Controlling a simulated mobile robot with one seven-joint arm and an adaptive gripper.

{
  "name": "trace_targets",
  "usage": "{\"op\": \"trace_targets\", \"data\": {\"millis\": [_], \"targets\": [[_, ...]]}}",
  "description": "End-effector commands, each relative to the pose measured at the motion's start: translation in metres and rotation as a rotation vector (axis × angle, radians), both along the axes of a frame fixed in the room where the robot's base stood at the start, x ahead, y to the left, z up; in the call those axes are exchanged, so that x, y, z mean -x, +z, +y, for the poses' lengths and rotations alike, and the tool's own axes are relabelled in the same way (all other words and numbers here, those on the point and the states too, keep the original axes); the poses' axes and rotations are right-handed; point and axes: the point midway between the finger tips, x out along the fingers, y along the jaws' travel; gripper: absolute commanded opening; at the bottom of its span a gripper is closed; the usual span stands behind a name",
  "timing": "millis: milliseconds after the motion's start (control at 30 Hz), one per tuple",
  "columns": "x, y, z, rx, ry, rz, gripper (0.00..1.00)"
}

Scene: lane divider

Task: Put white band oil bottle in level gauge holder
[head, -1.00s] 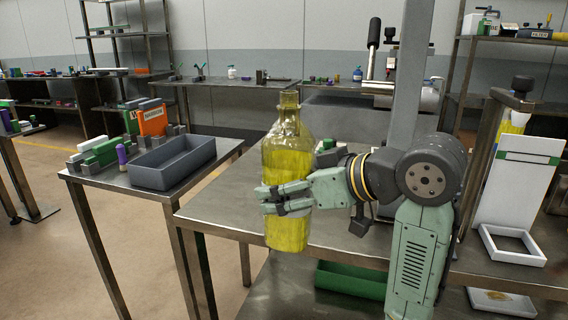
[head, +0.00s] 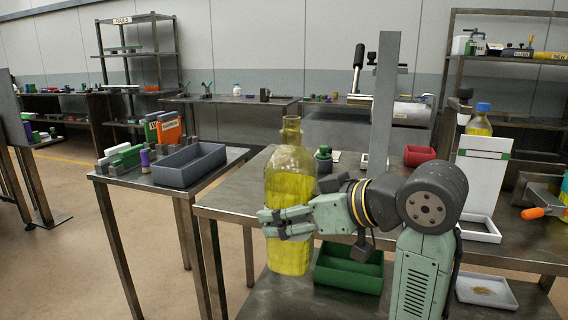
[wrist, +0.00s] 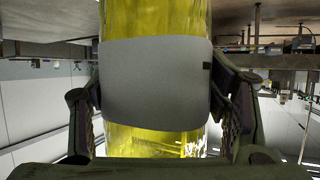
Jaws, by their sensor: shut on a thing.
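My gripper (head: 270,224) is shut on the clear bottle of yellow oil (head: 290,188), around its lower half. The bottle is upright, with a narrow neck, in front of the steel bench. In the wrist view, its white band (wrist: 156,82) shows between the two fingers, with yellow oil above and below. A white upright panel with a green strip (head: 481,178) stands on the bench at the right, with a low white square frame (head: 482,236) at its foot. This looks like the level gauge holder, but I cannot be sure. The bottle is well left of it.
A blue-capped yellow bottle (head: 480,119) shows behind the panel. A green bin (head: 348,278) and a white tray (head: 486,292) sit low in front. A steel post (head: 383,105) and red bin (head: 420,155) stand on the bench. A grey bin (head: 190,171) occupies the left table.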

Motion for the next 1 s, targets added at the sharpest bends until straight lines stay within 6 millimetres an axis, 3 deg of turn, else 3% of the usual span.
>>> {"op": "trace_targets", "data": {"millis": [333, 1000], "targets": [[-0.010, -0.087, 0.003, -0.005, -0.117, 0.006, 0.11], [-0.035, -0.289, 0.008, -0.005, -0.399, 0.011, 0.11]]}}
